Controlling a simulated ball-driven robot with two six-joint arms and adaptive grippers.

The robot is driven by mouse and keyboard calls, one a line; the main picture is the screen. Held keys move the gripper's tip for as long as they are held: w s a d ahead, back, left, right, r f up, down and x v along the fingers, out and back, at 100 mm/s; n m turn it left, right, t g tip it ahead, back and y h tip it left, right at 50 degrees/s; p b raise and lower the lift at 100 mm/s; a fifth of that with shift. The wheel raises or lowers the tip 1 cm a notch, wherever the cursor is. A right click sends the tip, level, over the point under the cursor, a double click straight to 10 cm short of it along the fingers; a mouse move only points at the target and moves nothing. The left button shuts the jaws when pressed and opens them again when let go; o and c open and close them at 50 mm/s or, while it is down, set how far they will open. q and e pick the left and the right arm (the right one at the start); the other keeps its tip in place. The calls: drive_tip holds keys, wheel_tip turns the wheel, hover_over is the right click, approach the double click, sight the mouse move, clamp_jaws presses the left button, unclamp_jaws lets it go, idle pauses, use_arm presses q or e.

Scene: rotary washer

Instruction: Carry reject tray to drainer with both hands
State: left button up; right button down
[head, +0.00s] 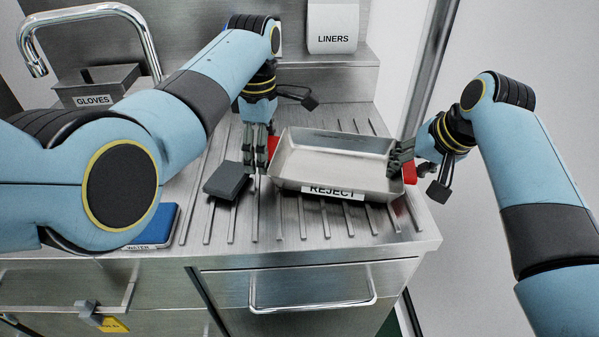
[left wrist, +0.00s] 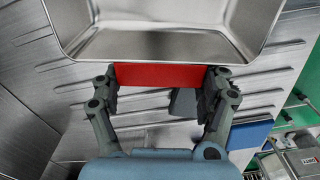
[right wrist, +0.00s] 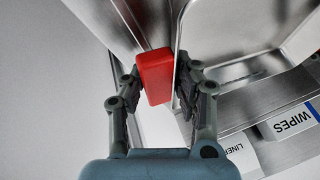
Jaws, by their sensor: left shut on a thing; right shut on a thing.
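The metal reject tray (head: 330,163), with a REJECT label on its front, is over the ribbed metal drainer (head: 290,230). It looks empty. I cannot tell whether it rests on the ribs or hangs just above them. My left gripper (head: 258,165) is shut on the tray's red left handle (head: 273,146); the handle also shows in the left wrist view (left wrist: 160,76), between the fingers. My right gripper (head: 402,160) is shut at the tray's right end, on the red right handle (head: 410,174). That handle also shows in the right wrist view (right wrist: 155,75).
A dark grey block (head: 228,181) lies on the drainer close to my left gripper. A blue WATER item (head: 157,228) lies at the front left. A GLOVES box (head: 97,87) and tap (head: 88,12) stand behind left. A LINERS box (head: 332,27) stands at the back.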

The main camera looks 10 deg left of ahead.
use_arm(q)
drive_tip(key=o, duration=1.2)
drive_tip(key=shift+a+f, duration=0.15)
drive_tip(key=shift+f, duration=0.3)
use_arm(e)
drive_tip(key=c, duration=1.5)
unclamp_jaws()
drive_tip(key=shift+s+d+f, duration=0.1)
drive_tip(key=shift+d+f, duration=0.1)
drive_tip(key=shift+f, duration=0.35)
use_arm(q)
drive_tip(key=shift+o, duration=0.9)
drive_tip(key=shift+r, duration=0.15)
use_arm(e)
drive_tip(key=shift+o, duration=1.4)
drive_tip(key=shift+r, duration=0.2)
use_arm(q)
drive_tip(key=shift+o, duration=1.4)
drive_tip(key=shift+w, duration=0.1)
use_arm(e)
drive_tip(key=shift+o, duration=1.1)
drive_tip(key=shift+a, duration=0.15)
